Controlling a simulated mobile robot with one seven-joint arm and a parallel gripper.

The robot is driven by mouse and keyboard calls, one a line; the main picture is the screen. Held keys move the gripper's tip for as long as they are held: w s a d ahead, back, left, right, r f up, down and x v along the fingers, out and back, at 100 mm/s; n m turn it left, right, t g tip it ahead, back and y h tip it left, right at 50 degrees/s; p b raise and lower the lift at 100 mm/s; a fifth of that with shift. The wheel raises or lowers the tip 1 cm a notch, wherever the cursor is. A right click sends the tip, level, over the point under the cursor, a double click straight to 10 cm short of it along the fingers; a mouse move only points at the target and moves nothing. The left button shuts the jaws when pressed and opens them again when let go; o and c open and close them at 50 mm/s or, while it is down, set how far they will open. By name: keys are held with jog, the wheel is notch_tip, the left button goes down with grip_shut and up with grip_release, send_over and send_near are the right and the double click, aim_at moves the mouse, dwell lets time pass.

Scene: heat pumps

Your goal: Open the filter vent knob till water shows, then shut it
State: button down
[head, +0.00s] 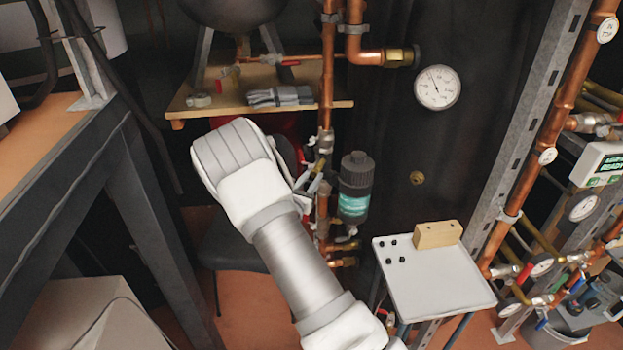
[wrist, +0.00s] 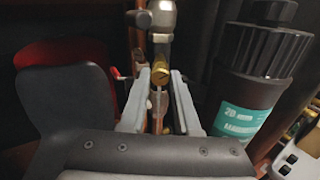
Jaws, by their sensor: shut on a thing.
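The filter (head: 355,187) is a black upright canister with a ribbed black cap and a teal label, right of a vertical copper pipe. It also shows at the right of the wrist view (wrist: 255,85). My gripper (wrist: 160,82) has its two pale fingers on either side of a small brass knob (wrist: 160,74) on the pipework left of the filter, and is shut on it. I see no water at the knob.
A white tray (head: 435,285) with a wooden block (head: 438,235) and several small black pieces stands right of the filter. A red vessel (wrist: 75,65) and a dark rounded shape (wrist: 70,110) are close on the gripper's left. A pressure gauge (head: 437,88) is above right.

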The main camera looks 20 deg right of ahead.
jog(key=shift+b, duration=0.3)
jog(key=m+b, duration=0.5)
jog(key=b, duration=0.1)
jog(key=shift+f+m, duration=0.3)
jog(key=shift+m, duration=0.1)
jog(key=m+b, duration=0.4)
jog(key=b, duration=0.1)
jog(key=m+b, duration=0.1)
jog(key=b, duration=0.2)
jog(key=shift+r+m, duration=0.2)
jog(key=shift+m, duration=0.2)
jog(key=shift+r, duration=0.1)
jog(key=c, duration=0.6)
grip_release()
jog(key=p+v, duration=0.2)
jog(key=v, duration=1.5)
jog(key=shift+s+a, duration=0.15)
jog(key=shift+a, duration=0.1)
